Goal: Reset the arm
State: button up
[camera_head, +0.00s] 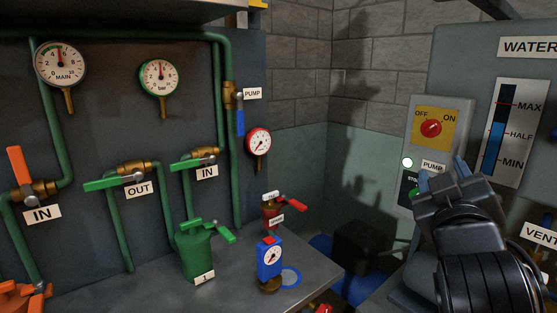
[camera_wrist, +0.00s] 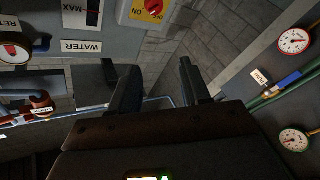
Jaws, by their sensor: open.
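My gripper (camera_head: 441,176) is at the right of the head view, raised in front of the grey pump cabinet (camera_head: 462,80). Its fingers point up toward the cabinet, just below the PUMP label (camera_head: 433,166). In the wrist view my gripper (camera_wrist: 158,80) shows two dark fingers spread apart with nothing between them. It is open and empty. The red pump knob (camera_head: 431,128) on its yellow plate is above the fingers; it also shows at the top of the wrist view (camera_wrist: 154,6).
The left panel carries green pipes, gauges and an orange lever (camera_head: 17,165). A green canister (camera_head: 196,252), a blue gauge device (camera_head: 269,260) and a red-handled valve (camera_head: 272,211) stand on the grey bench (camera_head: 235,288). A water level gauge (camera_head: 500,130) is right of the knob.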

jog(key=s+a+f+n+g+y, duration=0.25)
jog(key=s+f+y, duration=0.35)
jog(key=s+f, duration=1.4)
jog(key=s+a+f+m, duration=0.1)
jog(key=s+m, duration=0.1)
jog(key=s, duration=1)
jog(key=s+f+m+g, duration=0.1)
jog(key=s+f+m, duration=0.1)
jog(key=s, duration=1)
jog(key=shift+a+m+y, duration=0.35)
jog(key=shift+m+y, duration=0.05)
jog(key=shift+m, duration=0.35)
